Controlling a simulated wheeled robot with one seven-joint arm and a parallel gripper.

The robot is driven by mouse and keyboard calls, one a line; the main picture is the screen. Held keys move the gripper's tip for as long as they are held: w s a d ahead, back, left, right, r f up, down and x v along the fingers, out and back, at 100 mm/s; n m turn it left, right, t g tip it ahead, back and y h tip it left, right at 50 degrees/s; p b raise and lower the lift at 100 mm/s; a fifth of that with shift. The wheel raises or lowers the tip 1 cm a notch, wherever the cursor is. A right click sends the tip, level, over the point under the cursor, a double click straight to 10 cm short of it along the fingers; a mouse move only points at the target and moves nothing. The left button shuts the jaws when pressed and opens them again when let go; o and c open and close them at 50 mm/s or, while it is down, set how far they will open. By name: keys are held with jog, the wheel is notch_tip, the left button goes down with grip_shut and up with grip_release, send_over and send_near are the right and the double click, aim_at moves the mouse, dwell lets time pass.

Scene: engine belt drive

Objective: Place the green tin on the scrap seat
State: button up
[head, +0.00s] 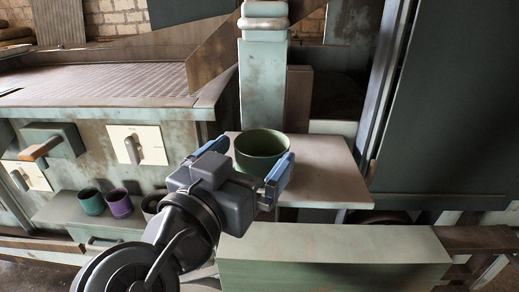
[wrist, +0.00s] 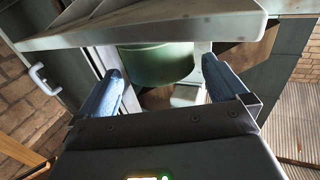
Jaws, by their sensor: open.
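The green tin (head: 262,152) is an open-topped round can, upright on a pale flat board (head: 325,180) beside a worn post. It also shows in the wrist view (wrist: 157,64), where the picture looks turned over and the tin lies ahead between the fingertips. My gripper (head: 258,149) is open, its two blue fingers on either side of the tin's near part; I cannot tell whether either touches it. My wrist hides the tin's lower left in the head view. I cannot tell for sure whether the pale board is the scrap seat.
A teal pot (head: 91,202), a purple pot (head: 119,204) and a darker pot (head: 152,206) stand on a low ledge at left. A long pale green box (head: 330,258) lies in front. A worn post (head: 263,90) rises behind the tin; a dark panel (head: 450,110) stands at right.

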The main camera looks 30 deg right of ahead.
jog(key=b+v, duration=0.1)
jog(key=v, duration=0.7)
jog(key=shift+d, duration=0.1)
jog(key=shift+c, duration=0.3)
dwell(0.8)
